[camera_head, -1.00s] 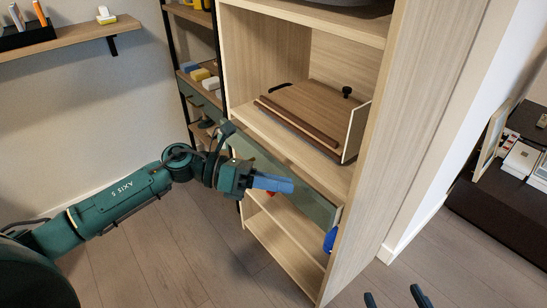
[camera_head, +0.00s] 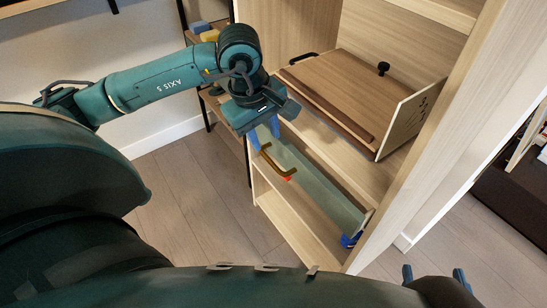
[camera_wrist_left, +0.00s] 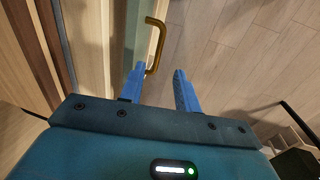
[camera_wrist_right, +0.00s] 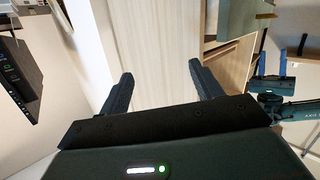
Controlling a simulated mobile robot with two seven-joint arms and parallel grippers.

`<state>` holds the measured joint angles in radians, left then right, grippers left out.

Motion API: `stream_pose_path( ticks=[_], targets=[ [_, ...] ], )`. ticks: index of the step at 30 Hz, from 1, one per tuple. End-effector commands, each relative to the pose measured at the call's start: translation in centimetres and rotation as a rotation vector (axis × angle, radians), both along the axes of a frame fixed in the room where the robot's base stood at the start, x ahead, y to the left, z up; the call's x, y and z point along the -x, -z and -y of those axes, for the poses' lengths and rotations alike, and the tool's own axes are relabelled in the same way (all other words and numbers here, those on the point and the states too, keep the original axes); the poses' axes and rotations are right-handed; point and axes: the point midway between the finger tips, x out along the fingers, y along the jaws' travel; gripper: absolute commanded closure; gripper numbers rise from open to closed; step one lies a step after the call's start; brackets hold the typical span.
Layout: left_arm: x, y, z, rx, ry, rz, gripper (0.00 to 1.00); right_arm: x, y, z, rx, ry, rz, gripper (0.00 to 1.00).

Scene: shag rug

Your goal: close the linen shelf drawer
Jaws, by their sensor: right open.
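The linen shelf (camera_head: 385,225) is a tall pale-wood unit. Its drawer has a grey-green front (camera_head: 318,190) with a brass bar handle (camera_head: 277,163). How far the drawer stands out is hard to tell. My left gripper (camera_head: 265,132) is at the left end of the drawer front, its blue fingers pointing down. In the left wrist view the fingers (camera_wrist_left: 160,86) are apart with nothing between them; one fingertip is close to the handle's near end (camera_wrist_left: 152,68), contact unclear. My right gripper (camera_head: 434,273) is open and empty, low at the right; its wrist view (camera_wrist_right: 158,85) shows pale wood ahead.
A wooden box with a black knob (camera_head: 345,90) sits on the shelf above the drawer. A blue item (camera_head: 349,240) is at the drawer's right end. A dark-framed rack (camera_head: 205,30) stands behind the left arm. The wood floor (camera_head: 195,205) at left is clear.

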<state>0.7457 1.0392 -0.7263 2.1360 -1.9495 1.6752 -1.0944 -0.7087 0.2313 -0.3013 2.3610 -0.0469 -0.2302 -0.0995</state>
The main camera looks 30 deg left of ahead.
Motion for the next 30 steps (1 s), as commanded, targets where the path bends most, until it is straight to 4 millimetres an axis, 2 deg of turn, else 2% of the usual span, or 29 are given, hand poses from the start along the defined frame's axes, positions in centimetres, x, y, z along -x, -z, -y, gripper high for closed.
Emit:
stream_pose_path(
  ticks=[1, 3, 12, 18, 26, 30],
  targets=[
    [-0.1, 1.6, 0.2, 0.002, 0.002, -0.005, 0.67, -0.1, 0.3, -0.1, 0.001, -0.004, 0.019, 0.35],
    [-0.4, 3.1, 0.3, 0.003, 0.001, -0.006, 0.67, -0.2, 0.3, -0.1, -0.002, -0.007, 0.045, 0.35],
    [-1.3, 7.9, 0.7, 0.004, 0.001, -0.004, 0.67, -0.3, 0.0, -0.4, -0.007, -0.022, 0.135, 0.35],
    [-1.6, 8.9, 0.8, 0.003, 0.001, -0.001, 0.67, -0.3, -0.2, -0.5, -0.009, -0.027, 0.157, 0.35],
    [-1.6, 8.9, 0.8, 0.003, 0.001, -0.001, 0.67, -0.3, -0.3, -0.5, -0.009, -0.027, 0.158, 0.35],
    [-1.6, 8.9, 0.8, 0.003, 0.001, -0.001, 0.79, -0.3, -0.3, -0.5, -0.008, -0.026, 0.159, 0.35]
  ],
)
